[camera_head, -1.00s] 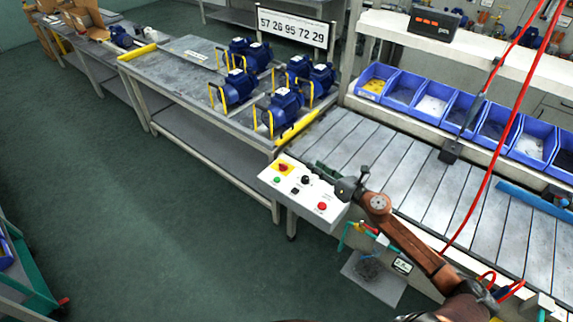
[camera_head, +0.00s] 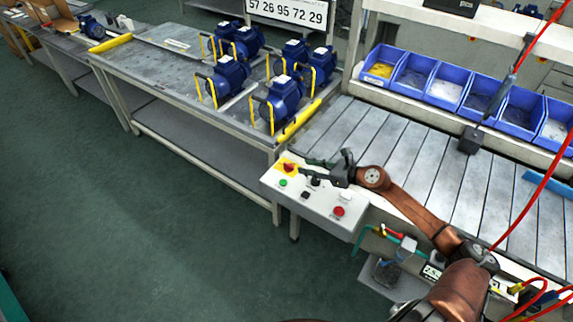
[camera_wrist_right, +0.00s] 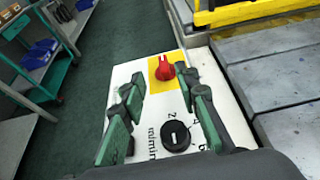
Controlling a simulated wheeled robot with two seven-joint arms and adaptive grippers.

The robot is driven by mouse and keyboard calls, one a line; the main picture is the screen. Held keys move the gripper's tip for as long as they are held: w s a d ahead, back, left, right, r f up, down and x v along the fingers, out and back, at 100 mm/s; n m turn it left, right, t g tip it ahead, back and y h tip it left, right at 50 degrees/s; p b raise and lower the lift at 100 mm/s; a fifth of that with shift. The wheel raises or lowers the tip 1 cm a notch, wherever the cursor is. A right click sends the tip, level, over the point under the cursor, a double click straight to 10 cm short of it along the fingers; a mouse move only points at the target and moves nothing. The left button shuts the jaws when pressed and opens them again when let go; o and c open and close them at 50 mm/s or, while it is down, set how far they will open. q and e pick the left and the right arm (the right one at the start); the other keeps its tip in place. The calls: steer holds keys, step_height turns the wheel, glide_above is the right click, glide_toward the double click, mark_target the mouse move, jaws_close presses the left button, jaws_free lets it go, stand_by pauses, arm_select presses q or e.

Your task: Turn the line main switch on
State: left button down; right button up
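The line main switch, a red rotary knob on a yellow plate (camera_head: 288,168), sits at the far left corner of the white control panel (camera_head: 322,216). In the right wrist view the red knob (camera_wrist_right: 165,69) lies just beyond my fingertips, roughly between them. My right gripper (camera_head: 314,168) is open and empty above the panel, just right of the knob; I see no contact. In the right wrist view its green-padded fingers (camera_wrist_right: 162,88) are spread wide. A black selector knob (camera_wrist_right: 176,136) lies below, between the fingers. My left gripper is out of view.
The panel also has a green button (camera_head: 283,183) and a red button (camera_head: 338,211). Blue pumps (camera_head: 283,97) stand on the bench behind. Open floor lies left.

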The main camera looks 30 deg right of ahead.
mark_target(290, 165)
steer(key=shift+w+f, duration=0.25)
steer(key=shift+f, duration=0.5)
steer(key=shift+w+a+f+b, duration=0.1)
steer(key=shift+w+b, duration=0.2)
steer(key=shift+w, duration=0.05)
steer(key=shift+b+x, duration=0.55)
steer(key=shift+x, duration=2.9)
steer(key=shift+c, duration=0.4)
jaws_close()
